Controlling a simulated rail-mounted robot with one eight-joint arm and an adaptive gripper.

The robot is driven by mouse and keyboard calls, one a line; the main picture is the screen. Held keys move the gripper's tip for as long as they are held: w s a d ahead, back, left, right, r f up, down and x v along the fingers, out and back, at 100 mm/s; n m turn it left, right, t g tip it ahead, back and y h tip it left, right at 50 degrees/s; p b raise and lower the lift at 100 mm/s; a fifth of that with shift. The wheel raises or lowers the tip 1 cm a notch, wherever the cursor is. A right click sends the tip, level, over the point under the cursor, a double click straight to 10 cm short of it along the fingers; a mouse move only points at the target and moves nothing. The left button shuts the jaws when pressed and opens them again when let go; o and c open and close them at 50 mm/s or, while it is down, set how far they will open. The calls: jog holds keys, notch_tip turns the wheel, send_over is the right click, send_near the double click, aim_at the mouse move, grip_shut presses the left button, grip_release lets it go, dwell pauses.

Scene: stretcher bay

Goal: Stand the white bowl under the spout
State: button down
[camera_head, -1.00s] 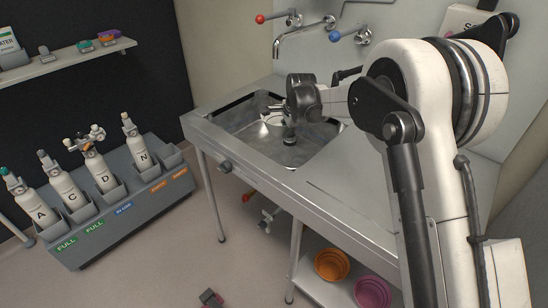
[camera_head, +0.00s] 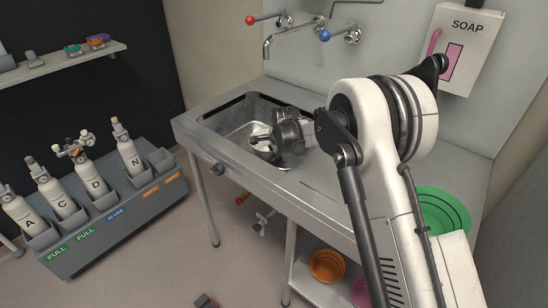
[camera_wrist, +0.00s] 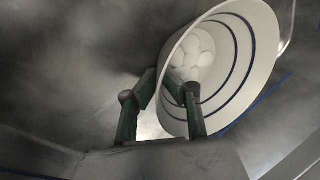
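The white bowl (camera_wrist: 245,75) has blue rings inside and is strongly tilted in the wrist view. Pale round shapes show at its bottom; I cannot tell what they are. My gripper (camera_wrist: 162,85) is closed across the bowl's near-left wall, one finger inside and one outside. In the head view, the bowl (camera_head: 262,146) is at the left of my gripper (camera_head: 272,142), over or inside the steel sink basin (camera_head: 228,122). The spout (camera_head: 267,46) comes from the back wall, above and behind the bowl. Whether the bowl touches the basin is hidden.
A red-knobbed tap (camera_head: 252,20) and a blue-knobbed tap (camera_head: 326,35) flank the spout. A green bowl (camera_head: 442,212) stands on the right counter. Orange (camera_head: 327,265) and purple (camera_head: 361,292) bowls are on the lower shelf. A soap dispenser (camera_head: 460,48) hangs at right.

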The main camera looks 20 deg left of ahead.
jog(key=c, duration=2.2)
grip_release()
jog(key=shift+f, duration=0.1)
jog(key=v, duration=1.2)
jog(key=shift+p, duration=0.45)
